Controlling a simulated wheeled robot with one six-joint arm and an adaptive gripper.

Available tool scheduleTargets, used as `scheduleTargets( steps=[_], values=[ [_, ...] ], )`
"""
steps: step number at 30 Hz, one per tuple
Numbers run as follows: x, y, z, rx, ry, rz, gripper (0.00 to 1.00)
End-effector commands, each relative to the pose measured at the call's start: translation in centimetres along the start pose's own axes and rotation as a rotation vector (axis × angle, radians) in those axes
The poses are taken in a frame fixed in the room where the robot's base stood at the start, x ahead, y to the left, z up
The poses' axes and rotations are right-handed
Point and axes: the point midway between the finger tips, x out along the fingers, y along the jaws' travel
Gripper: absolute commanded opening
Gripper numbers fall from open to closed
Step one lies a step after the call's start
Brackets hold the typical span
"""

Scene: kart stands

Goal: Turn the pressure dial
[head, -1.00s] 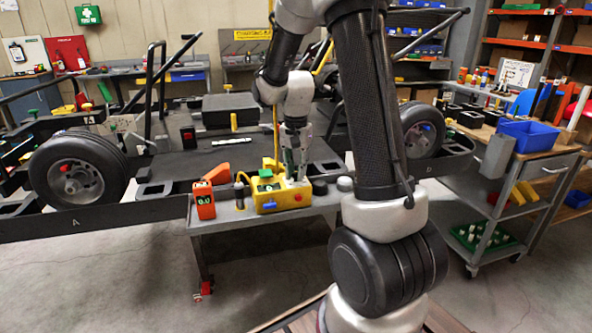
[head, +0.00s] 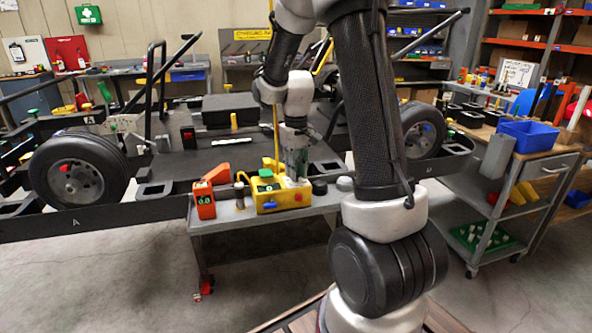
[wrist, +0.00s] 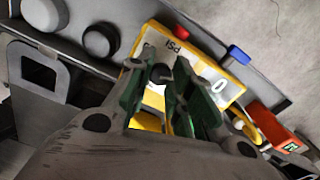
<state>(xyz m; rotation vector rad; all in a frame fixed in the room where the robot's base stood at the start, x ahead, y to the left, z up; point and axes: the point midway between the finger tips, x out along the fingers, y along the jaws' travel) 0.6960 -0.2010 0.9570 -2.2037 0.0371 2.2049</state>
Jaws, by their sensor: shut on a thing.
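The yellow pressure box (head: 268,207) stands on the cart's front edge in the head view. It has a green-topped part, a blue tab and a red button. In the wrist view its pale face (wrist: 182,51) carries the letters PSI and a 0. My gripper (head: 294,181) points down at the right part of the box. In the wrist view my gripper (wrist: 158,76) is shut on the pressure dial, between its green-lined fingers. The fingers hide most of the dial, so its pointer and setting cannot be read.
An orange device (head: 205,204) with a green display stands left of the box. Dark and grey round knobs (head: 345,184) sit to the right. The kart frame (head: 75,219) with its wheels lies behind and left. A trolley with a blue bin (head: 528,136) stands at the right.

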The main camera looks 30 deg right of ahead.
Motion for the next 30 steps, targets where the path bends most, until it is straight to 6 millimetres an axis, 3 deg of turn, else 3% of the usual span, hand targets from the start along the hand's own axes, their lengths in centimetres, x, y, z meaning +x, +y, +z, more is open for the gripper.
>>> scheduleTargets(
  steps=[11,26,27,30],
  values=[
    [-0.06,0.01,-0.07,-0.144,0.002,0.001,0.00],
    [-0.06,0.02,-0.08,-0.163,0.002,0.001,0.00],
    [-0.06,0.02,-0.08,-0.163,0.002,0.001,0.24],
    [-0.05,0.01,-0.06,-0.162,0.002,0.001,0.43]
  ],
)
